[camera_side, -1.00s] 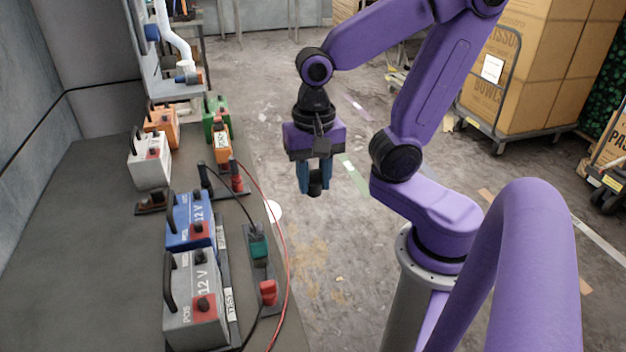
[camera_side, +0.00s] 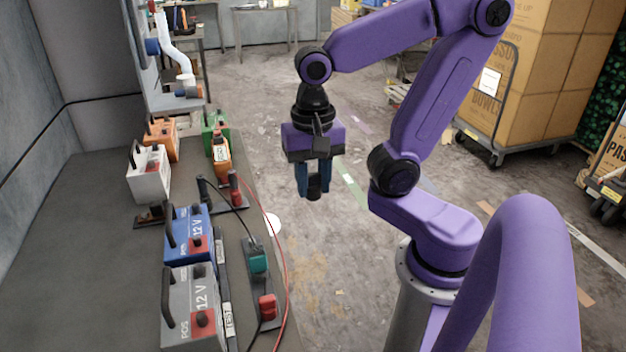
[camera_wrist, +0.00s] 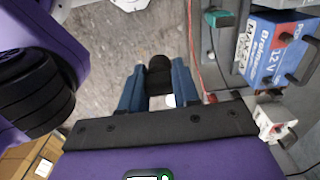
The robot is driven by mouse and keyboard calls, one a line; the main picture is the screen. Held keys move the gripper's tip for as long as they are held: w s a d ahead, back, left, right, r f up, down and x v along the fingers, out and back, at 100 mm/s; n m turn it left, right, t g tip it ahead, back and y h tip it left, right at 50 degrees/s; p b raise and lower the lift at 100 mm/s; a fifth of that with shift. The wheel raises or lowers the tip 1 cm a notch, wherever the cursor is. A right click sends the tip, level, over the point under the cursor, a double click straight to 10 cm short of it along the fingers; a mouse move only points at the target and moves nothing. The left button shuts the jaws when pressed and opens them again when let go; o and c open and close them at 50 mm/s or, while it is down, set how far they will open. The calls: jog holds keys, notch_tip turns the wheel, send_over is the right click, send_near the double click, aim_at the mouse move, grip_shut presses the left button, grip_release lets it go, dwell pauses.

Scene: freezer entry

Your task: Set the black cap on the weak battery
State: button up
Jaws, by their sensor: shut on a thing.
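My gripper (camera_side: 314,182) points down over the floor, to the right of the bench, with blue fingers shut on a small black cap (camera_side: 314,190). The black cap (camera_wrist: 159,70) also shows between the fingertips in the wrist view. On the bench stand a grey 12 V battery (camera_side: 180,312) at the front, a blue 12 V battery (camera_side: 183,232) behind it, then a white battery (camera_side: 150,178), an orange battery (camera_side: 161,139) and a partly hidden green battery (camera_side: 213,122). The blue battery (camera_wrist: 268,62) is at the right of the wrist view. I cannot tell which is weak.
On the bench (camera_side: 85,260), a teal clamp (camera_side: 258,261) and a red clamp (camera_side: 267,307) lie near the right edge, with thin cables beside them. An orange bottle (camera_side: 221,158) and black and red upright handles stand farther back. Boxes (camera_side: 560,70) on a cart are far right.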

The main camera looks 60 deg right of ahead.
jog(key=w+a, duration=0.7)
jog(key=a, duration=0.2)
send_over(197, 266)
jog(key=shift+f, duration=0.7)
jog(key=shift+d+f, duration=0.1)
jog(key=shift+f, duration=1.95)
jog(key=shift+f, duration=1.4)
jog(key=o, duration=1.1)
jog(key=shift+r, duration=0.1)
